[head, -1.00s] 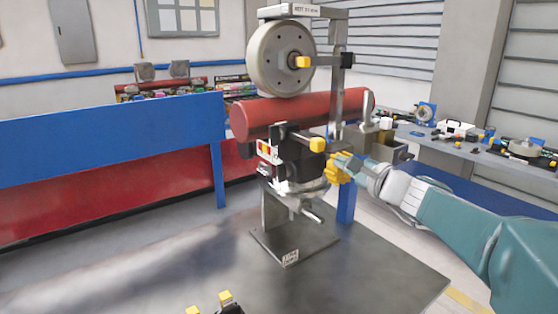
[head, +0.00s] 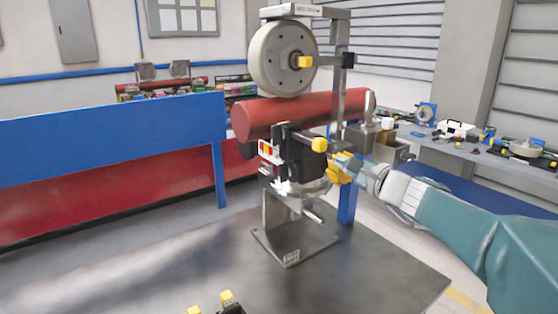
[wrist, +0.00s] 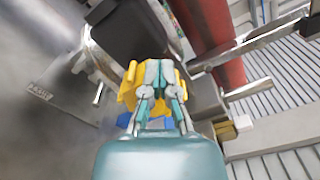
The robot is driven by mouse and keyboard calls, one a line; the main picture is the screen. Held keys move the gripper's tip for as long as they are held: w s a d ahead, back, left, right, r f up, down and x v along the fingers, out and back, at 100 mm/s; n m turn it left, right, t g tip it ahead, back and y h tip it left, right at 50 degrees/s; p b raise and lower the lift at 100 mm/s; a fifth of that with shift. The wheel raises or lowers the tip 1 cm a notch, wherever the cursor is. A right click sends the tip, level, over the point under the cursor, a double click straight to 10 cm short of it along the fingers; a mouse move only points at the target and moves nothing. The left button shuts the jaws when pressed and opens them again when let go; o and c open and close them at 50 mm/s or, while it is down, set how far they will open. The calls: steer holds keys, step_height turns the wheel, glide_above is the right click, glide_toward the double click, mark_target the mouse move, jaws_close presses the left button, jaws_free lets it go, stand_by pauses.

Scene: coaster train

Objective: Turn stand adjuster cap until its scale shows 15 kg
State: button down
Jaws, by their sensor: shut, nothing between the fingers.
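The stand (head: 272,215) rises from a dark base plate and carries a dark block (head: 303,165). A yellow lobed cap (head: 341,171), which looks like the adjuster cap, sits at the block's right side. My gripper (head: 352,166) reaches in from the right, at the cap. In the wrist view, my gripper (wrist: 158,82) has its fingers together in front of the yellow cap (wrist: 129,88), which shows on both sides of them. Whether they touch it I cannot tell. The fingers hide part of the cap. No scale reading can be made out.
A red cylinder (head: 290,115) and a grey wheel (head: 282,58) are above the block. Another yellow-tipped knob (head: 319,145) projects near the cap. A blue and red barrier (head: 110,140) stands at left. A workbench (head: 450,146) with tools is at right. The front floor plate is mostly clear.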

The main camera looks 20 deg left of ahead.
steer(key=shift+f, duration=0.25)
steer(key=shift+s+a+f, duration=0.15)
steer(key=shift+s+f, duration=0.05)
steer(key=shift+f, duration=0.05)
steer(key=shift+s+a+f, duration=0.2)
steer(key=shift+s+f, duration=0.05)
steer(key=shift+f, duration=0.5)
stand_by(0.3)
steer(key=v, duration=0.6)
steer(key=shift+s+a+r, duration=0.2)
steer(key=shift+s, duration=0.1)
stand_by(0.4)
